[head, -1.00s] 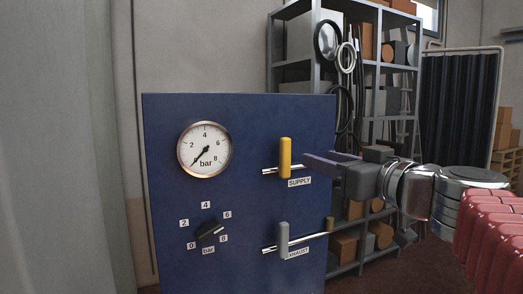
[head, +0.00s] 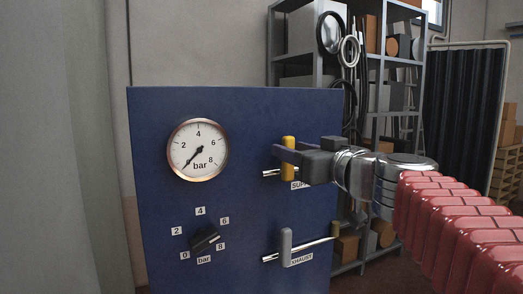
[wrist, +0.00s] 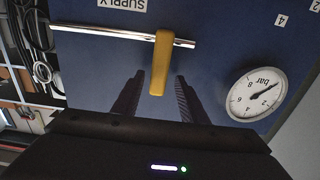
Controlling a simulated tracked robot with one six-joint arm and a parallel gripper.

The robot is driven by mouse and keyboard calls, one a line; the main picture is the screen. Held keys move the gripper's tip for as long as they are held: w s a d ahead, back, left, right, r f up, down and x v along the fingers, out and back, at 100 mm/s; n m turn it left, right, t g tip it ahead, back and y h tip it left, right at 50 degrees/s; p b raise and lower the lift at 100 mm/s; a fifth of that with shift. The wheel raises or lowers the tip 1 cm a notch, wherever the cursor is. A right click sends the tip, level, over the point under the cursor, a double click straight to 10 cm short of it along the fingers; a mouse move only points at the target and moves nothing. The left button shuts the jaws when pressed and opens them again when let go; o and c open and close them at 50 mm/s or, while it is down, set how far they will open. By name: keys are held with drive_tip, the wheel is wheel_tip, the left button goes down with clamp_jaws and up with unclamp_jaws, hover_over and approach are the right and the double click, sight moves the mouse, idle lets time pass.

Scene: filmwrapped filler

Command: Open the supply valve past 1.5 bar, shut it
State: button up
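The yellow supply valve handle (head: 288,145) stands upright, crosswise to its short silver pipe, on the blue panel (head: 240,120). The SUPPLY label below it is partly covered by my gripper in the head view. My gripper (head: 278,153) is at the handle from the right. In the wrist view my gripper (wrist: 158,77) is open, with one dark finger on each side of the yellow handle (wrist: 162,65) and gaps between. I cannot tell whether a finger touches it. The pressure gauge (head: 198,150) has its needle at the low end, about 0 bar; it also shows in the wrist view (wrist: 257,94).
A grey exhaust lever (head: 286,247) stands upright on its pipe below. A black selector knob (head: 204,239) with a bar scale is at lower left. A metal shelf (head: 374,100) with boxes and hoses stands behind the panel, and a dark folding screen (head: 460,110) at right.

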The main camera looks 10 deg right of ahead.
drive_tip(key=shift+d, duration=0.1)
clamp_jaws()
idle(0.3)
